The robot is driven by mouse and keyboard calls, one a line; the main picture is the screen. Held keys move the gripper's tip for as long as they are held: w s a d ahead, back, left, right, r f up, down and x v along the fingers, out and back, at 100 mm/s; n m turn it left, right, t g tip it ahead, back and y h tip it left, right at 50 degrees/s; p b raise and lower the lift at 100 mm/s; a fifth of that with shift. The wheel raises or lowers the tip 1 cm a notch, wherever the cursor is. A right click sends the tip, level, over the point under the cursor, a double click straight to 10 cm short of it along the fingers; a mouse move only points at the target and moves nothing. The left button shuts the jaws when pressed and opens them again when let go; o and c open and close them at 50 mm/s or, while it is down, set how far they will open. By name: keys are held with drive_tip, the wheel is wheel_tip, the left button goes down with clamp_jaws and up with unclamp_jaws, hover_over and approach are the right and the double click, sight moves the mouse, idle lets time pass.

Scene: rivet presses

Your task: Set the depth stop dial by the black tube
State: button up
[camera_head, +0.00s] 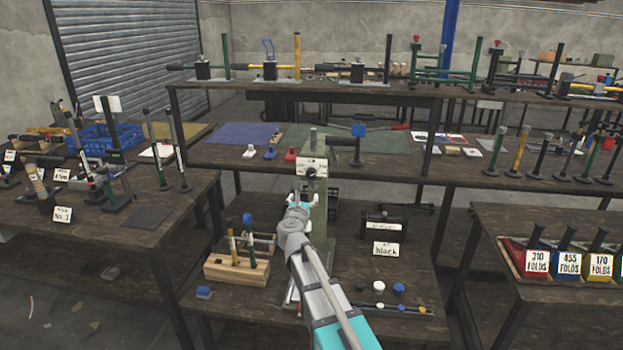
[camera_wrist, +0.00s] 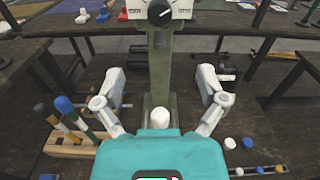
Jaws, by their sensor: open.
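The depth stop dial (camera_wrist: 159,12) is a round black knob with a white pointer mark, on the pale head of a green press column (camera_wrist: 161,65). Small lettering stands either side of it, too small to read surely. The dial also shows in the head view (camera_head: 311,173). My gripper (camera_head: 298,198) is open and empty, just below the dial in front of the column; its spread fingers show in the wrist view (camera_wrist: 161,83). A card reading "black" (camera_head: 386,249) stands right of the press, before a dark piece with a white label (camera_head: 384,226). I cannot tell whether that is the black tube.
A wooden block (camera_head: 236,268) with upright tools stands left of the column. Blue, white and dark caps (camera_head: 398,288) lie to the right. A shelf table (camera_head: 470,172) crosses behind the press. Red, blue and yellow bins (camera_head: 568,262) stand far right.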

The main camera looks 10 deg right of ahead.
sight(311, 177)
drive_tip(key=shift+w, duration=0.15)
drive_tip(key=x, duration=1.3)
drive_tip(key=shift+w+d, duration=0.15)
drive_tip(key=shift+w, duration=0.1)
drive_tip(key=shift+c, duration=0.3)
drive_tip(key=c, duration=1.1)
drive_tip(key=shift+d, duration=0.2)
drive_tip(key=shift+a, duration=0.1)
